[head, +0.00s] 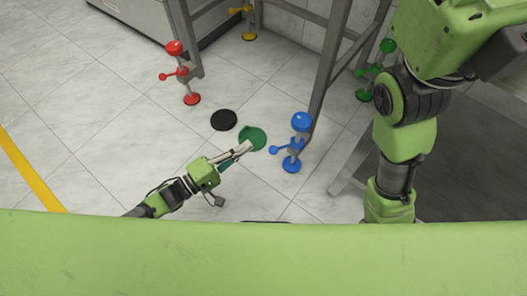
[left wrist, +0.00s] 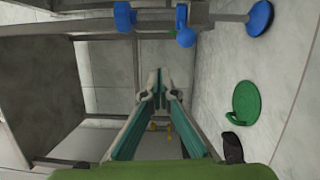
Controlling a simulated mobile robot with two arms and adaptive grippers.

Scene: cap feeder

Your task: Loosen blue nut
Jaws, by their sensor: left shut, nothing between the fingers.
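The blue nut (head: 295,144), a collar with a side handle ending in a ball (head: 273,150), sits on a blue levelling foot at the lower end of a grey frame leg. A blue knob (head: 301,121) is above it and a round blue base (head: 291,166) is on the floor. My left gripper (head: 248,146) is shut and empty, left of the handle ball and apart from it. In the left wrist view, the shut fingertips (left wrist: 160,82) point below the blue handle ball (left wrist: 184,36), with the blue base (left wrist: 259,18) at upper right. My right gripper is not visible.
A green disc (head: 257,134) and a black disc (head: 223,120) lie on the tiled floor near my left gripper. Red (head: 181,72), yellow (head: 249,36) and green (head: 363,95) feet support other legs. My right arm (head: 396,175) is at the right.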

